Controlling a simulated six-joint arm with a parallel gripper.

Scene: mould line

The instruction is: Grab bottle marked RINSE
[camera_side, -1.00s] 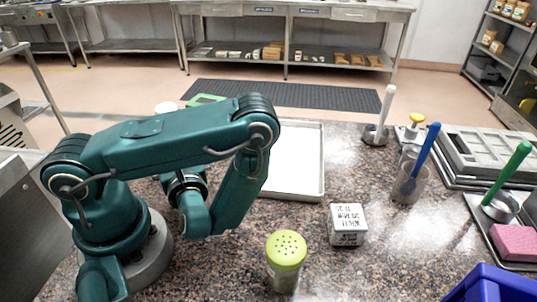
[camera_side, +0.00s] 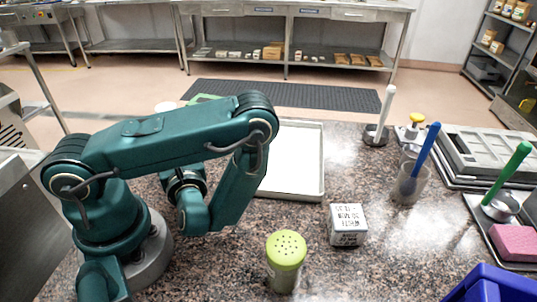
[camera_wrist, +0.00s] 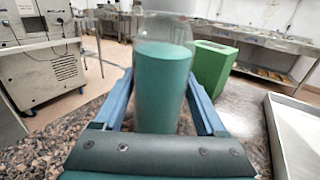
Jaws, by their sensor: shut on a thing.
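In the wrist view, a clear bottle (camera_wrist: 163,75) holding teal liquid stands upright between my two blue fingers. My gripper (camera_wrist: 160,92) is shut on this bottle, with one finger on each side. The bottle's top runs out of the picture, and no label or RINSE marking shows on the side facing me. In the side view my own arm hides the gripper and most of what is around it. I cannot tell whether the bottle's base touches the counter.
A green box (camera_wrist: 212,66) stands right of the bottle. A pale tray (camera_side: 292,190) lies beyond my arm. A lime-lidded shaker (camera_side: 286,250), a printed block (camera_side: 348,226) and a beaker with a blue-handled tool (camera_side: 412,186) stand to the right. Speckled counter between them is clear.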

